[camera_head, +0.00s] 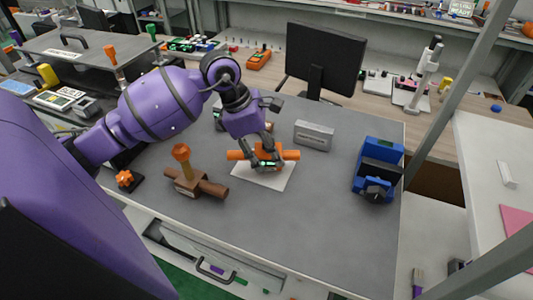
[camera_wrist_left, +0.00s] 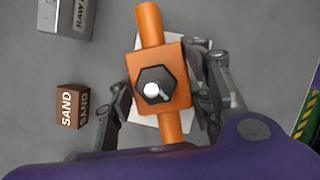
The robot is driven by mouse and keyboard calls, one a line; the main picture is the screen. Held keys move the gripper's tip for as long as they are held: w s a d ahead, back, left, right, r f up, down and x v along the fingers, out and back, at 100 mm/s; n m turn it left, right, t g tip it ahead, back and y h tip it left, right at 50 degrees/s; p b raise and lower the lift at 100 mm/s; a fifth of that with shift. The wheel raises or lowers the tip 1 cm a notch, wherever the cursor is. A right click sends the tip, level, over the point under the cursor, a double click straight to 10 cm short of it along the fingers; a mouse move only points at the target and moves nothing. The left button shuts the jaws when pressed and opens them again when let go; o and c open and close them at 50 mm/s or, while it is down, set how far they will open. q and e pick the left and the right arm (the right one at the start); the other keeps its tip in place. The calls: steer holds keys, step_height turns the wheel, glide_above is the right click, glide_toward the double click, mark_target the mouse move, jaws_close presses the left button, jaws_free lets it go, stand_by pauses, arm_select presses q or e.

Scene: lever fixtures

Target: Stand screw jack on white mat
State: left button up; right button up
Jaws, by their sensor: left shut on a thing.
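The orange screw jack (camera_head: 290,155) has a square body with a bar through it. In the left wrist view the jack (camera_wrist_left: 172,88) shows a black hexagonal top with a white tip. My left gripper (camera_head: 264,158) is shut on its body, one finger on each side; the gripper (camera_wrist_left: 160,92) also shows in the wrist view. The jack is over the back part of the white mat (camera_head: 264,181), which it partly hides. I cannot tell whether its base touches the mat. My right gripper is not in view.
A brown fixture (camera_head: 188,182) with an orange-topped lever stands left of the mat. A grey box (camera_head: 314,135) stands behind right, and a blue device (camera_head: 378,168) at the right. A brown SAND block (camera_wrist_left: 71,107) is near the jack. The table's front right is clear.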

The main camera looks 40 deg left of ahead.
arm_select(q)
steer(key=shift+f, duration=0.7)
steer(key=shift+f, duration=0.1)
steer(key=o, duration=0.9)
steer(key=shift+f, duration=0.15)
steer(key=o, duration=0.5)
steer(key=shift+c, duration=0.2)
steer(key=shift+r, duration=0.3)
steer(key=v, duration=1.2)
